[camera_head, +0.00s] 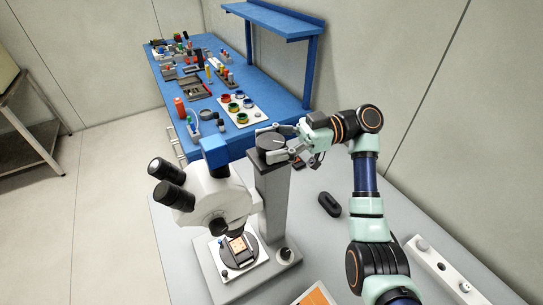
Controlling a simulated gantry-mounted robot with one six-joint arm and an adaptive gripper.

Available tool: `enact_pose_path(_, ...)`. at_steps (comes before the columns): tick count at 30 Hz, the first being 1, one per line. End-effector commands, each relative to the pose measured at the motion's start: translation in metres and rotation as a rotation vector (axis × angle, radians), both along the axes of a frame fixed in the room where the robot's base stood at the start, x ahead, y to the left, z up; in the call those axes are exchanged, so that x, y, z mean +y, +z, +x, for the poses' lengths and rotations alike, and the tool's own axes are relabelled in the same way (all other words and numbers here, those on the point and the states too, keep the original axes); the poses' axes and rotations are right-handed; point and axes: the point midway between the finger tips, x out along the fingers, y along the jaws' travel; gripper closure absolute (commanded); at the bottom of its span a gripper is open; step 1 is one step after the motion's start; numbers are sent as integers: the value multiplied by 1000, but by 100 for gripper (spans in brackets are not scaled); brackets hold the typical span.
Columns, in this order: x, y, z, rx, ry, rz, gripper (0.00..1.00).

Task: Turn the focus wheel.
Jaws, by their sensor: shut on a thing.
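The microscope (215,195) has a white head, black eyepieces and a blue top block, and stands by a dark grey column (272,205). A dark round wheel (268,143) with a light mark sits on top of the column; I take it as the focus wheel. My gripper (270,144) reaches in from the right, with one finger on the far side of the wheel and one on the near side, shut on it. Part of the wheel's right side is close under the fingers. A small black knob (286,254) is on the base at the column's foot.
A round stage with an orange part (237,245) is under the microscope head. A black oval object (329,204) lies on the grey table (315,240). A blue bench (290,95) with tools and coloured spools stands behind. A white box (440,268) is at the right.

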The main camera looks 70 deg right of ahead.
Motion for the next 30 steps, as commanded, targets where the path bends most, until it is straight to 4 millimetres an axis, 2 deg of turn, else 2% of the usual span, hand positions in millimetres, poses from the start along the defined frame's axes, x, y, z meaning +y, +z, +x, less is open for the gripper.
enact_pose_path(1, 0, -5, 1, -3, 32, -2, 72)
enact_pose_path(10, 0, -2, 1, -1, 150, -2, 72)
enact_pose_path(27, 1, 1, 1, -1, 179, -2, 72)
enact_pose_path(28, 1, 1, 1, -1, 179, -2, 33)
enact_pose_path(30, 1, 1, 1, -1, 178, -2, 21)
